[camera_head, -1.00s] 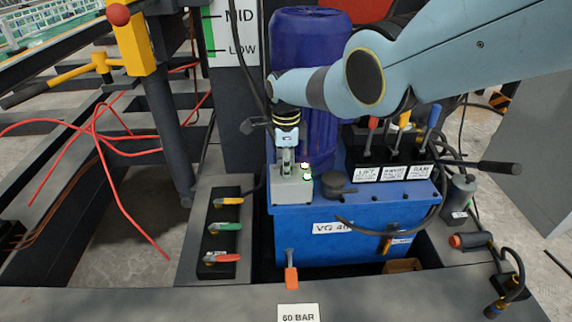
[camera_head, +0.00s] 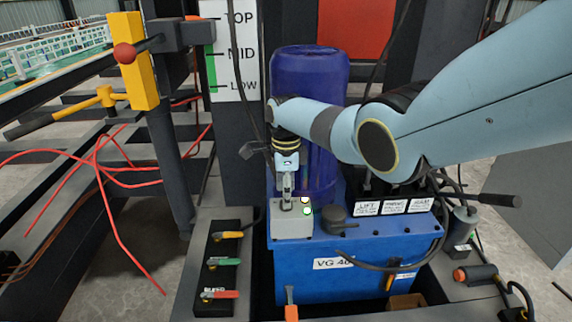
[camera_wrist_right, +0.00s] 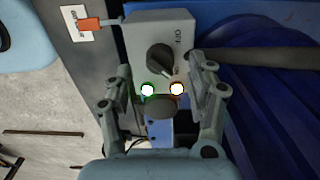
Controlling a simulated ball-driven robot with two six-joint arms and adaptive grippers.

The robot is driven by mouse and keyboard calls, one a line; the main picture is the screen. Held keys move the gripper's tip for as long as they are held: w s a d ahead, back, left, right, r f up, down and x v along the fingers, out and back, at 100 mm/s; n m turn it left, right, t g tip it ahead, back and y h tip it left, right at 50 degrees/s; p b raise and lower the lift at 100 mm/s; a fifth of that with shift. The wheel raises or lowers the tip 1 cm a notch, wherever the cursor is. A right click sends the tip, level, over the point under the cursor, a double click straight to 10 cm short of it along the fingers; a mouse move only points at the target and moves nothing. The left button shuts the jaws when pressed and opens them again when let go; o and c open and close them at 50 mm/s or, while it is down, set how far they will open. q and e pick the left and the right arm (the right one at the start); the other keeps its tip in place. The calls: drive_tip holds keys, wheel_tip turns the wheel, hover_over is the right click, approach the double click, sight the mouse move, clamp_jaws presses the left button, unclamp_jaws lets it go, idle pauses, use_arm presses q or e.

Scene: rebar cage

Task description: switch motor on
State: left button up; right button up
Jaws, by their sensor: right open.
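The motor switch box (camera_head: 292,222) is a small grey box on the blue tank, in front of the dark blue motor (camera_head: 308,75). In the right wrist view the box (camera_wrist_right: 140,32) carries a black rotary knob (camera_wrist_right: 160,58) with lettering beside it, a green-rimmed lamp (camera_wrist_right: 147,90) and an orange-rimmed lamp (camera_wrist_right: 176,89). My right gripper (camera_head: 287,203) is over the box from above. In the right wrist view its fingers (camera_wrist_right: 160,75) are apart, one on each side of the knob area, holding nothing. Contact with the box cannot be told. My left gripper is not seen.
The blue tank (camera_head: 305,287) has several levers (camera_head: 395,188) behind labels at right. Coloured valve handles (camera_head: 225,264) stand left of the tank. A yellow post (camera_head: 132,60) with a red knob and loose red cables lie further left.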

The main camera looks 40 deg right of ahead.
wheel_tip(320, 180, up, 9)
drive_tip(key=shift+r, duration=0.2)
idle(0.5)
